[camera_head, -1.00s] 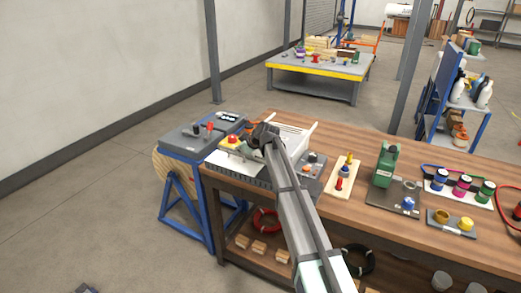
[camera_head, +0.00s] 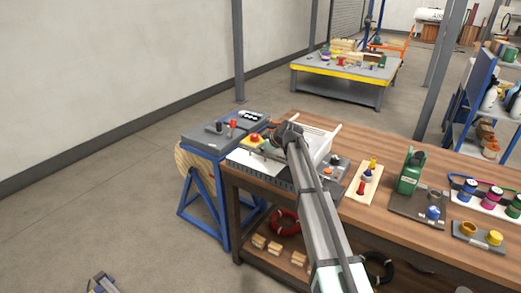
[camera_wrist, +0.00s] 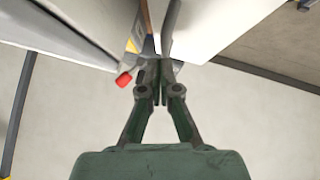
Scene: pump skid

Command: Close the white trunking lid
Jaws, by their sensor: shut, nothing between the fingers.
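The white trunking (camera_head: 318,148) stands on the near left part of the wooden bench, partly hidden by my arm. Its lid looks raised, but the exact angle is unclear. My gripper (camera_head: 268,150) is at the trunking's left side in the head view, small and partly hidden by my own wrist. In the wrist view, my gripper (camera_wrist: 158,75) is shut and empty, its fingertips close to a white panel (camera_wrist: 220,25) on the right. Another pale surface (camera_wrist: 75,25) lies to the left. I cannot tell whether the fingers touch the panel.
A yellow box with a red button (camera_head: 255,139) is just left of the gripper. A grey console (camera_head: 205,140) stands beyond it. A small board with coloured knobs (camera_head: 366,180) and a green device (camera_head: 411,172) lie to the right. Bare bench top (camera_head: 385,145) shows behind them.

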